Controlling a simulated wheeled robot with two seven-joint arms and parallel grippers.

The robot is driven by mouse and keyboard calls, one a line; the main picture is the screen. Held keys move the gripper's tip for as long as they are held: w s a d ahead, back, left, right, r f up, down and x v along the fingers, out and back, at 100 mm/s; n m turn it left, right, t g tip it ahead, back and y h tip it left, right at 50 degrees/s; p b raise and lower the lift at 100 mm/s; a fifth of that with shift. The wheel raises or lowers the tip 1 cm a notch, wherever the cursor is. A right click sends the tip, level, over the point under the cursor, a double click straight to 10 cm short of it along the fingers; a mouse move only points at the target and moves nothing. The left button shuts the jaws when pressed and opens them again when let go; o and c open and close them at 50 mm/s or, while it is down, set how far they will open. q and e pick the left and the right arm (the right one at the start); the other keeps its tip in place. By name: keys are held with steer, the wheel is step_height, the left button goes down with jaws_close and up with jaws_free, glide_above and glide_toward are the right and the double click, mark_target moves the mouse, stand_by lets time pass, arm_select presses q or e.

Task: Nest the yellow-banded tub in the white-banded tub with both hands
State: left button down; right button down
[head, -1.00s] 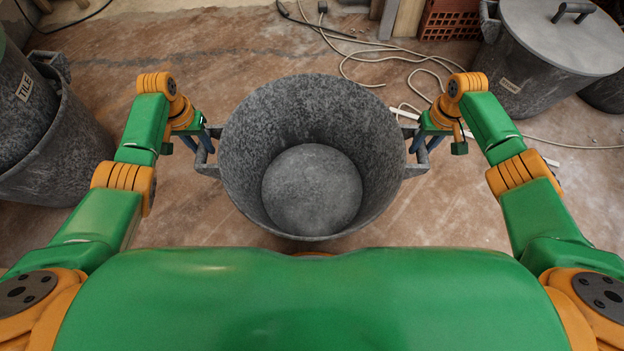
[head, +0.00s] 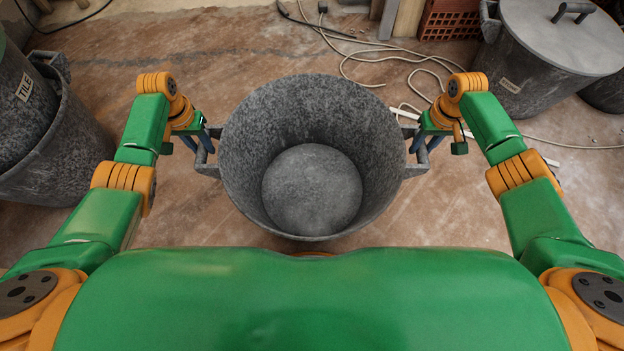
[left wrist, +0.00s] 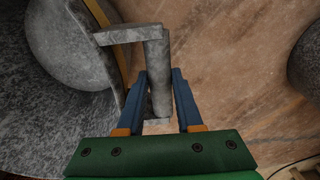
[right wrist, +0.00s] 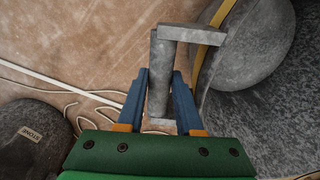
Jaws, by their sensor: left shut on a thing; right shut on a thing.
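The grey speckled tub (head: 240,140) stands in front of me, open mouth up, empty, its round floor showing. A yellow band shows along its side in the left wrist view (left wrist: 104,14) and the right wrist view (right wrist: 222,14). My left gripper (head: 200,138) is shut on its left handle (left wrist: 160,75). My right gripper (head: 427,140) is shut on its right handle (right wrist: 160,75). The tub looks level. Whether it rests on the floor or hangs above it I cannot tell. No white-banded tub can be made out in any view.
Grey tubs, one labelled TILE (head: 60,150), stand at the left. A lidded, labelled tub (head: 530,75) stands at the back right, with a red brick block (head: 455,20) beside it. A pale cable (head: 345,62) lies on the floor behind.

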arm_select(q)
steer(key=shift+r, duration=0.15)
arm_select(e)
steer(key=shift+r, duration=0.15)
